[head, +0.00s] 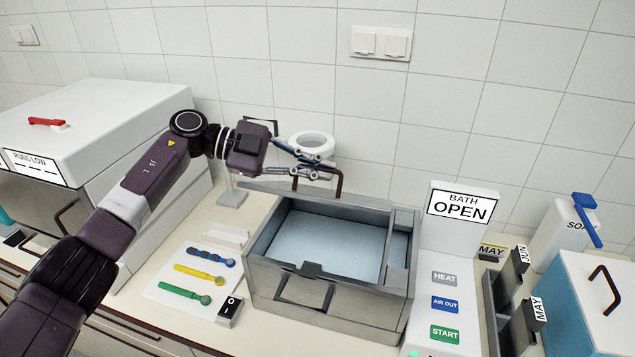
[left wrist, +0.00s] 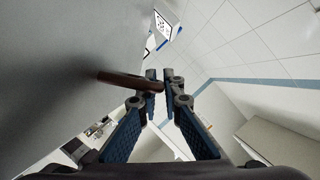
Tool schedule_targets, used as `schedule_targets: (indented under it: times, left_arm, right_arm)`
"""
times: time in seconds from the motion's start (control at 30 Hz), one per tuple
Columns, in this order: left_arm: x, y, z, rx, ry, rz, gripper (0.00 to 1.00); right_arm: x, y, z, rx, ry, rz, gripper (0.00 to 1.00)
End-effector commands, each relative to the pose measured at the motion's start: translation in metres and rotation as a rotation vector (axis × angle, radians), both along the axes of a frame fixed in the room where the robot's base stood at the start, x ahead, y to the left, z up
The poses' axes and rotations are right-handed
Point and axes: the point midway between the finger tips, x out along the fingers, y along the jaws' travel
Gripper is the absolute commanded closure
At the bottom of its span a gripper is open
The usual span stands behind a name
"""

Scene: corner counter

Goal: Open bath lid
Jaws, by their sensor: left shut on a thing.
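The bath (head: 268,285) is a grey metal basin on the counter, with pale blue water showing inside. Its lid (head: 350,204) is raised at the back rim and shows nearly edge-on; in the left wrist view its grey face (left wrist: 70,60) fills the left side. A dark red-brown handle (head: 339,184) stands out from the lid, and also shows in the left wrist view (left wrist: 122,80). My right gripper is not in view.
A panel reading BATH OPEN (head: 461,206) stands right of the bath. A white ring (head: 312,143) is close behind my left gripper. Colored tools (head: 200,270) lie on a white mat at left. A white box with a red handle (head: 100,125) is far left.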

Motion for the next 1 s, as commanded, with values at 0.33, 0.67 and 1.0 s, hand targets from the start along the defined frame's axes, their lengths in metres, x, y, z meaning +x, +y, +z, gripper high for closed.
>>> schedule_targets:
  times: [0.33,0.67,1.0]
  left_arm:
    - [0.0075,-0.0018,0.0102,0.001,-0.002,0.003,1.0]
    - [0.0077,-0.0018,0.0099,0.002,-0.001,0.003,1.0]
    - [0.0073,-0.0018,0.0098,0.001,-0.001,0.003,0.76]
  right_arm:
    - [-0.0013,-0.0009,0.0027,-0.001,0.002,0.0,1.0]
    - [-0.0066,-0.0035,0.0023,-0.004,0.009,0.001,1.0]
    - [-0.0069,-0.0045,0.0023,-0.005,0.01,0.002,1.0]
